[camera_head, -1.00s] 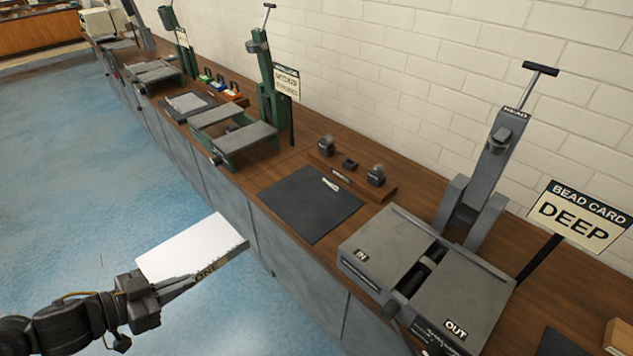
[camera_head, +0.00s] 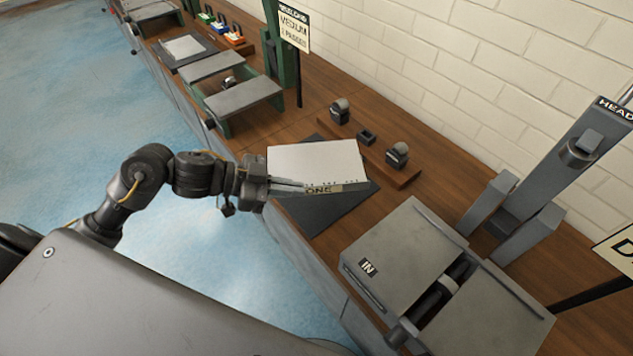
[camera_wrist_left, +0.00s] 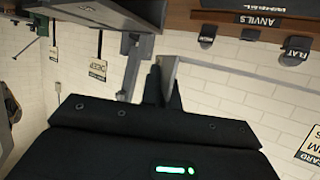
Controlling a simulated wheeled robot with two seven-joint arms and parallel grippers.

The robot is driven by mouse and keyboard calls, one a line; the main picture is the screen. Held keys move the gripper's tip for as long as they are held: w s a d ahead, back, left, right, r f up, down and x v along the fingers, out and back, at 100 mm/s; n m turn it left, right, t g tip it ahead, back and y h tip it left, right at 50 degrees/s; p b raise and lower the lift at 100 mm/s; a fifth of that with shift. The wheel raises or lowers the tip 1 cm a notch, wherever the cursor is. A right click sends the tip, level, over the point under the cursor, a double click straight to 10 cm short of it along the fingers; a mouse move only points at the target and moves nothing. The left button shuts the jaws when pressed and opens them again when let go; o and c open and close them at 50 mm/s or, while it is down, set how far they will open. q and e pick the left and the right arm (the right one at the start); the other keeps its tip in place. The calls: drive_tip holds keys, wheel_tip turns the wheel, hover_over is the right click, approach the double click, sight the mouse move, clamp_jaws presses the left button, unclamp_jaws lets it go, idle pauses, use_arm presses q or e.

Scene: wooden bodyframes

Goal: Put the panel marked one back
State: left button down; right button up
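The white panel marked ONE (camera_head: 318,160) is held by my left gripper (camera_head: 285,186) at its near left edge. The panel appears level, over the dark mat (camera_head: 345,205) on the bench. I cannot tell whether it touches the mat. In the left wrist view the fingers (camera_wrist_left: 165,88) are close together on a thin, pale edge of the panel (camera_wrist_left: 168,72). My right gripper is not in view.
A grey machine with an IN plate (camera_head: 400,245) stands right of the mat. A wooden rack of small anvils (camera_head: 375,150) lies behind it. A green machine (camera_head: 235,95) stands farther left. The blue floor (camera_head: 120,110) is open.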

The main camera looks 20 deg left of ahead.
use_arm(q)
wheel_tip(320, 180, down, 2)
drive_tip(key=s+d+f+m+g+h+b, duration=0.1)
drive_tip(key=s+d+m+g+b, duration=0.1)
drive_tip(key=s+g+b, duration=0.1)
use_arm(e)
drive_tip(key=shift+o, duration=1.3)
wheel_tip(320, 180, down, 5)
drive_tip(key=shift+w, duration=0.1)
use_arm(q)
hover_over(287, 199)
drive_tip(key=f, duration=0.8)
drive_tip(key=shift+s+d, duration=0.3)
drive_tip(key=shift+w+a+f, duration=0.15)
drive_tip(key=shift+f, duration=0.25)
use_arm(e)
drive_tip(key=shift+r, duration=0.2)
use_arm(q)
wheel_tip(287, 199, down, 3)
drive_tip(key=shift+w+a+r+p, duration=0.1)
drive_tip(key=shift+w+p, duration=0.05)
drive_tip(key=shift+p, duration=0.35)
drive_tip(key=shift+f, duration=0.25)
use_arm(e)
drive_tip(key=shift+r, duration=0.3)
